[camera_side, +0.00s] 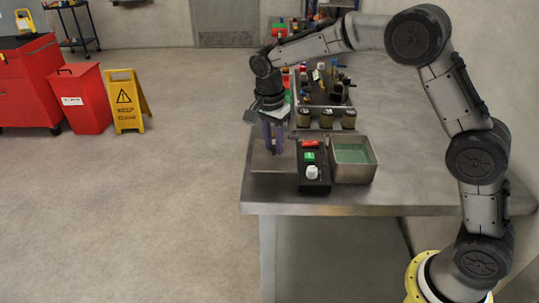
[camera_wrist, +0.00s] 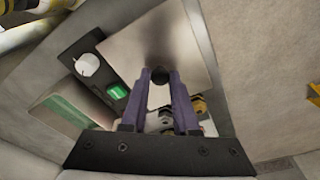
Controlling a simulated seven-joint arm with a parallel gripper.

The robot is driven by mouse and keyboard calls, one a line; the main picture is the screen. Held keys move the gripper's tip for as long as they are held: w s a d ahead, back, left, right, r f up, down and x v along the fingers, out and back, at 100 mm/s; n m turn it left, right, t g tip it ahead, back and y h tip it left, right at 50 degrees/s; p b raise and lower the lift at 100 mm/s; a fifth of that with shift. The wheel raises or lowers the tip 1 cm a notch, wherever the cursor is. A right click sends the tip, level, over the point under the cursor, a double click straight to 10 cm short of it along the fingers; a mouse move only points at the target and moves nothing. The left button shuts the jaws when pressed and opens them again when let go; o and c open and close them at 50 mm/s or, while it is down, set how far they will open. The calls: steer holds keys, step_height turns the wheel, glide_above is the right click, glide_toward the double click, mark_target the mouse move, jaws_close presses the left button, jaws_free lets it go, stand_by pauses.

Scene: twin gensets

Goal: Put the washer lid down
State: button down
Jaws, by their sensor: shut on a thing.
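The washer lid (camera_side: 262,161) is a flat, square metal plate with a dark round knob. In the wrist view the lid (camera_wrist: 180,38) lies just beyond my fingertips. My gripper (camera_side: 273,148) has purple fingers pointing down and is shut on the lid's knob, which shows between the fingertips in the wrist view (camera_wrist: 160,76). The lid is level, low over the left front of the bench; I cannot tell whether it touches. The washer's tank (camera_side: 354,172) stands open to the right, with green liquid inside.
A black control box (camera_side: 313,187) with a red part, a green button and a white knob stands between lid and tank. Several dark jars (camera_side: 327,119) and a tool-filled tray (camera_side: 318,115) are behind. The bench's (camera_side: 400,190) right part is clear; its left edge is near the lid.

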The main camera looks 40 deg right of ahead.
mark_target(270, 154)
steer(key=shift+w+f, duration=0.6)
steer(key=shift+f, duration=0.1)
steer(key=shift+w+f, duration=0.2)
steer(key=shift+f, duration=1.45)
steer(key=shift+f, duration=0.2)
steer(key=c, duration=0.7)
jaws_free()
steer(key=shift+r, duration=0.1)
